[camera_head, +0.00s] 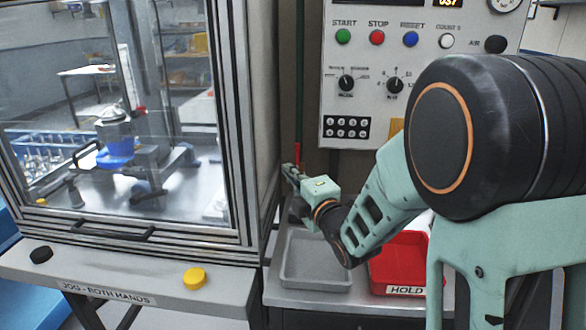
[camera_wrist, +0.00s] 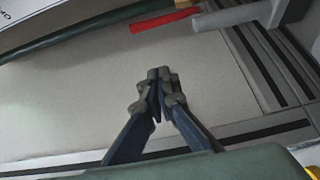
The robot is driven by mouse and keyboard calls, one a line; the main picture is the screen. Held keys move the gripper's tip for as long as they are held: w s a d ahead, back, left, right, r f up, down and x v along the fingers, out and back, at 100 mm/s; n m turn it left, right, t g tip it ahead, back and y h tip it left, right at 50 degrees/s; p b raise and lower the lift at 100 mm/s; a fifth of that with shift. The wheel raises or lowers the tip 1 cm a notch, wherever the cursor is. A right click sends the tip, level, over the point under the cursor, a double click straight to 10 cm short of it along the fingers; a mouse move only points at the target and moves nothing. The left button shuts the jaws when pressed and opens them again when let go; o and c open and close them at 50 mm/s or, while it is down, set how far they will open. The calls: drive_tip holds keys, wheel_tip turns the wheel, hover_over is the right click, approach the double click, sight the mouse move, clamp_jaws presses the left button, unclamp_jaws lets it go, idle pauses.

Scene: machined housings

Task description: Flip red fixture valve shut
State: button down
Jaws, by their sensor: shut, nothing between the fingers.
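The red valve lever (camera_head: 297,153) shows as a thin upright strip beside the dark green pipe (camera_head: 299,95), just above my gripper (camera_head: 289,172). In the wrist view the red lever (camera_wrist: 163,22) lies roughly in line with the green pipe (camera_wrist: 85,38), near the top of the picture. My gripper (camera_wrist: 160,76) is shut and empty there, its fingertips below the lever in the picture, with a visible gap between them. Part of the valve body is cut off by the picture's top edge.
A glass-doored machine cabinet (camera_head: 240,130) stands close on the left. The control panel (camera_head: 418,58) is on the right behind my arm. A grey tray (camera_head: 288,268) and a red HOLD tray (camera_head: 388,280) sit below. A grey cylindrical part (camera_wrist: 292,12) is right of the lever.

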sight(297, 161)
drive_tip(key=w+p, duration=0.2)
drive_tip(key=w, duration=0.6)
drive_tip(key=shift+s, duration=0.1)
drive_tip(key=shift+d+f+b, duration=0.15)
drive_tip(key=shift+f+b, duration=0.05)
drive_tip(key=shift+b, duration=0.25)
